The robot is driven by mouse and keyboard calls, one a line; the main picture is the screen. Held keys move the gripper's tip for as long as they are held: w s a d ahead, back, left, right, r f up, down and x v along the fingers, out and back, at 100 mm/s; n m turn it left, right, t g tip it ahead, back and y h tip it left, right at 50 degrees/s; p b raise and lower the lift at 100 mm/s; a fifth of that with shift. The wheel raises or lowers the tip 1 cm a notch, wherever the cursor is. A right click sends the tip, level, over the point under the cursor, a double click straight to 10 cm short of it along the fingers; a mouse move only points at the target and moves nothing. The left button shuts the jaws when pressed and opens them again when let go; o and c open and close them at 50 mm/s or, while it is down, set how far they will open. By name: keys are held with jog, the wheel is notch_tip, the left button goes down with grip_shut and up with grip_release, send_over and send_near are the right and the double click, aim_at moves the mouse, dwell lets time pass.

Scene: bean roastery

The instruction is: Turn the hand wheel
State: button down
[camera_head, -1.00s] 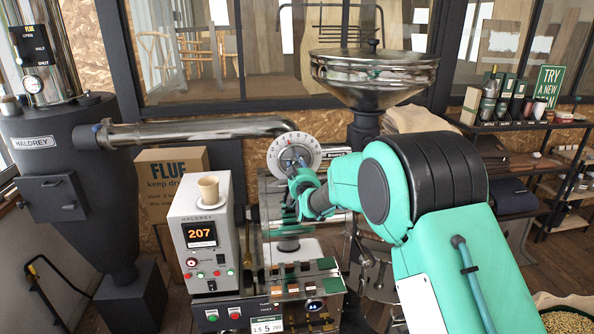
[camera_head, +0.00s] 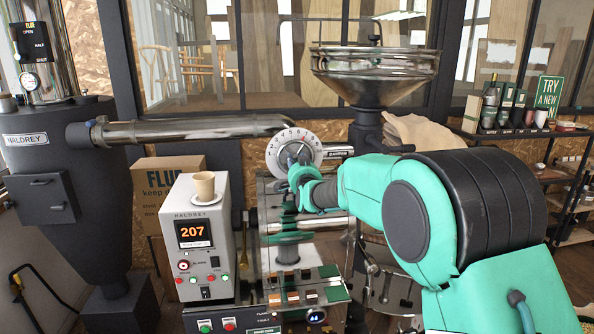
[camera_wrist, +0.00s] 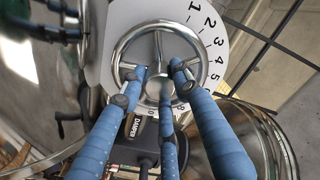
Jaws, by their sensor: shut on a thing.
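The hand wheel (camera_wrist: 121,46) is a chrome spoked wheel in front of a white numbered dial (camera_wrist: 208,30). In the head view the dial (camera_head: 276,150) stands at the middle, on the roaster, with my gripper (camera_head: 301,172) right in front of it. In the wrist view my gripper's blue fingers (camera_wrist: 160,78) reach inside the rim around the hub and spokes. They are shut on the wheel. The fingers and wrist hide much of the wheel in the head view.
A grey control box (camera_head: 204,258) reading 207 stands left of the wheel, with a paper cup (camera_head: 204,186) on top. A steel pipe (camera_head: 190,130) runs behind. A large hopper (camera_head: 375,75) is above right.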

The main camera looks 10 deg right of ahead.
jog(key=shift+r+m+b, duration=0.35)
jog(key=shift+m+b, duration=0.05)
jog(key=shift+m, duration=0.1)
jog(key=c, duration=1.3)
grip_release()
jog(key=shift+d+f, duration=0.1)
jog(key=shift+f, duration=0.1)
jog(key=shift+s, duration=0.15)
jog(key=shift+s, duration=5.85)
